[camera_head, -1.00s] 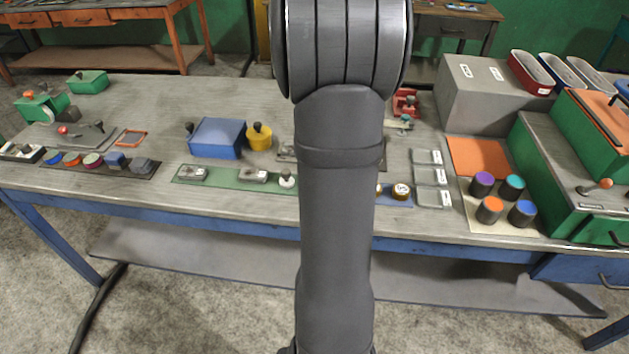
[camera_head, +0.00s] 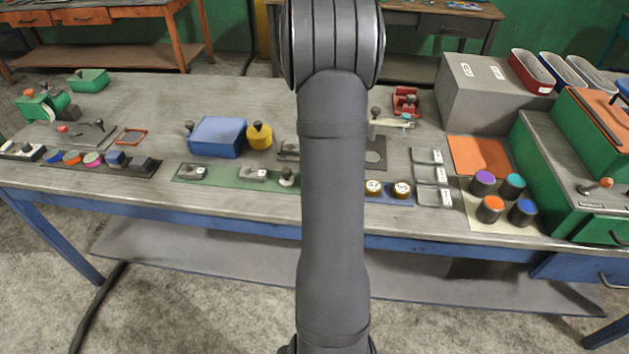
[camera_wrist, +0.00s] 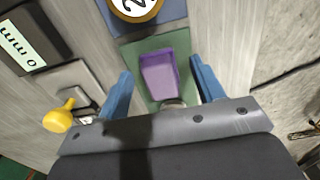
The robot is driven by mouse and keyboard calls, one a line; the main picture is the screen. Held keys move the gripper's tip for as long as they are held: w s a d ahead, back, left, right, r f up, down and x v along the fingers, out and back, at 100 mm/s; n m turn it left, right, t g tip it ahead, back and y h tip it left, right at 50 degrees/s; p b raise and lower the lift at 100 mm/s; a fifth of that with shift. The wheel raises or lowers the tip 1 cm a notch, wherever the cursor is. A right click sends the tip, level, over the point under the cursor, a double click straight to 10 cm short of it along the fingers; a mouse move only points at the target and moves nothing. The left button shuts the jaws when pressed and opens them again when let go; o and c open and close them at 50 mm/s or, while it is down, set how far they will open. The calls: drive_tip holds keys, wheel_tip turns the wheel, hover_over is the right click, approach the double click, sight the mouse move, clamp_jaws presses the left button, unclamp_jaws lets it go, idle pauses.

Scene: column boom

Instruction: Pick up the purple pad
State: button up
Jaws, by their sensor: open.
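The purple pad (camera_wrist: 158,77) is a small block with a purple top. In the wrist view it lies on a green strip (camera_wrist: 145,48), between the two blue fingers of my gripper (camera_wrist: 160,66). The gripper is open, with a gap to the pad on each side. A small grey round part shows at the pad's near end, partly hidden by the gripper body. In the head view my arm hides the pad and the gripper. The green strip also shows there (camera_head: 222,175), left of my arm.
In the wrist view a round white-faced piece (camera_wrist: 136,6) stands beyond the pad on a blue mat. A yellow knob (camera_wrist: 58,120) rises at left, near a grey block. In the head view purple-topped (camera_head: 483,182) and other cylinders stand right. A blue box (camera_head: 217,137) stands left.

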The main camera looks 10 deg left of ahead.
drive_tip(key=shift+f, duration=0.35)
drive_tip(key=c, duration=1.1)
drive_tip(key=shift+o, duration=0.2)
drive_tip(key=shift+r, duration=0.55)
drive_tip(key=r, duration=0.2)
drive_tip(key=d+r, duration=0.1)
drive_tip(key=r, duration=0.1)
drive_tip(key=shift+s+d, duration=0.15)
drive_tip(key=shift+s, duration=0.05)
drive_tip(key=s+d+r, duration=0.4)
drive_tip(key=d+r, duration=0.2)
drive_tip(key=d, duration=0.3)
drive_tip(key=shift+d, duration=0.3)
